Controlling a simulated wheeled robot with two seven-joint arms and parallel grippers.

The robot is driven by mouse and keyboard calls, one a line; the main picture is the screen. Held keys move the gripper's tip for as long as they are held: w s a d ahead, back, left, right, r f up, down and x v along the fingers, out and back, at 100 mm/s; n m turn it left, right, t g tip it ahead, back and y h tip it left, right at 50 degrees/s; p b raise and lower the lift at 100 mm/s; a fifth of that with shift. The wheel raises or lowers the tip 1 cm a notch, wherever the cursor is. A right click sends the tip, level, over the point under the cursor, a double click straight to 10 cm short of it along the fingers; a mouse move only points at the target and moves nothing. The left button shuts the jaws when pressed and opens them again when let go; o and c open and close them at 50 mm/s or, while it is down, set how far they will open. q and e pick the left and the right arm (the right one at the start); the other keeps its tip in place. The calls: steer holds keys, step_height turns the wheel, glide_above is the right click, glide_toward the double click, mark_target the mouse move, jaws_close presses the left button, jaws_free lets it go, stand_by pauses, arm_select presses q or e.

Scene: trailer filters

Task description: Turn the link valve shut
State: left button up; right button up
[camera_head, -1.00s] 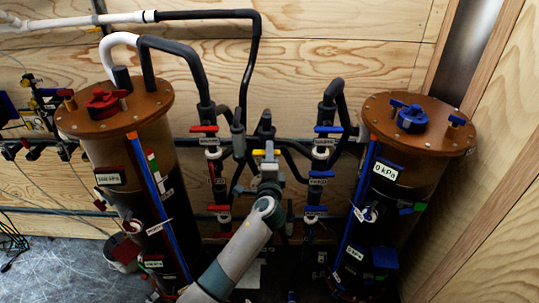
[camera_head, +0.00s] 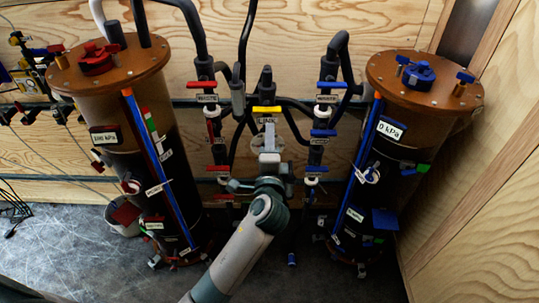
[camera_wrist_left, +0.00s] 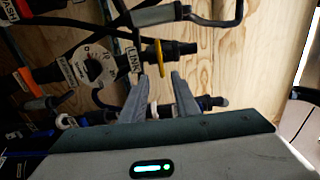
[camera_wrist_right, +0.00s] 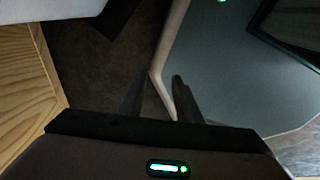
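The link valve has a yellow handle (camera_head: 266,109) above a white LINK label (camera_head: 267,121), between the two tanks in the head view. The handle lies level there, crosswise to the black upright pipe part behind it. In the left wrist view the yellow handle (camera_wrist_left: 158,57) shows as a narrow upright bar just beyond the fingertips. My left gripper (camera_head: 268,150) is just below the handle in the head view. Its fingers (camera_wrist_left: 158,78) are apart with nothing held; contact with the handle cannot be told. My right gripper (camera_wrist_right: 155,84) is open and empty, away from the valve.
A left tank (camera_head: 90,110) with a red cap and a right tank (camera_head: 400,100) with a blue cap flank the pipes. Red-handled valves (camera_head: 201,84) and blue-handled valves (camera_head: 332,85) stand close on either side of the link valve. A wooden wall (camera_head: 490,170) bounds the right.

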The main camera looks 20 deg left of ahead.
arm_select(q)
steer(key=b+v, duration=0.1)
steer(key=v, duration=0.4)
steer(key=shift+w, duration=0.1)
stand_by(0.3)
